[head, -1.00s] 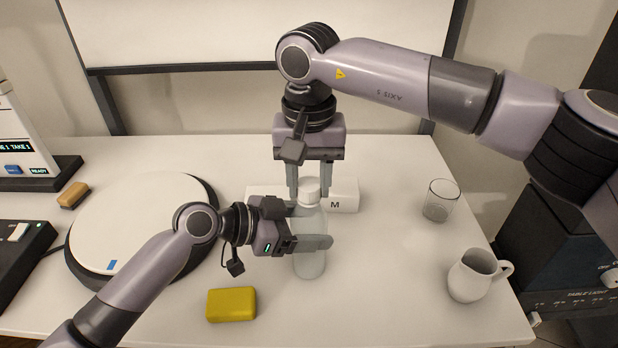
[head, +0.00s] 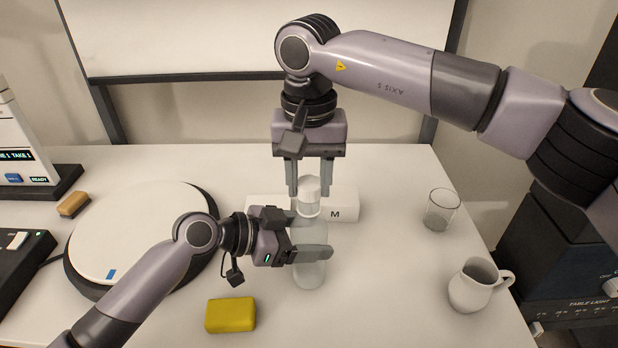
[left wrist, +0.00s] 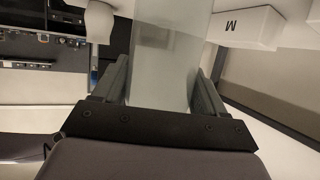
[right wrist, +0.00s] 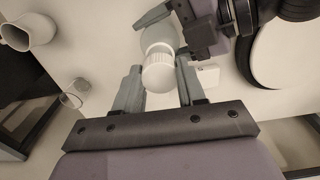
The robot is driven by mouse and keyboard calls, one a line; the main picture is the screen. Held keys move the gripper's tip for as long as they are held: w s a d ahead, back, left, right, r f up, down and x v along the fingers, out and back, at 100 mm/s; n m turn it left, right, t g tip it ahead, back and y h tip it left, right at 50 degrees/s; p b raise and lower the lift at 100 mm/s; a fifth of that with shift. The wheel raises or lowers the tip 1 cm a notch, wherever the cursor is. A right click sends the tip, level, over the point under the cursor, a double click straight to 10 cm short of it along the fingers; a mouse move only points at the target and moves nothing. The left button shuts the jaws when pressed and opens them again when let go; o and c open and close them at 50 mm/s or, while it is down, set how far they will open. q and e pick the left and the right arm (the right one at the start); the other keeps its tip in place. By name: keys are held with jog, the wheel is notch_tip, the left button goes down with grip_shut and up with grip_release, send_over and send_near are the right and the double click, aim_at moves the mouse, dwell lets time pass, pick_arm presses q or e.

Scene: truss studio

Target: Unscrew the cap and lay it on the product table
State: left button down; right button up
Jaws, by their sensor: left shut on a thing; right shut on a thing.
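A pale, translucent bottle (head: 309,272) stands upright on the white table (head: 400,300), near its middle. My left gripper (head: 309,238) is shut around the bottle's body from the left; the body also shows between its fingers in the left wrist view (left wrist: 165,60). The white cap (head: 309,187) is at the bottle's top. My right gripper (head: 309,178) points down from above and is shut on the cap, which also shows between its fingers in the right wrist view (right wrist: 159,76). I cannot tell whether the cap is still touching the neck.
A white box marked M (head: 342,206) lies close behind the bottle. A yellow block (head: 230,315) lies in front, left of the bottle. A round white turntable (head: 140,235) is at left. A glass (head: 440,210) and a white jug (head: 473,290) stand at right. Table between bottle and jug is clear.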

aim_at(309, 182)
jog(key=shift+r, duration=2.05)
pick_arm(q)
grip_release()
jog(key=shift+a, duration=0.1)
pick_arm(e)
jog(key=shift+f, duration=0.1)
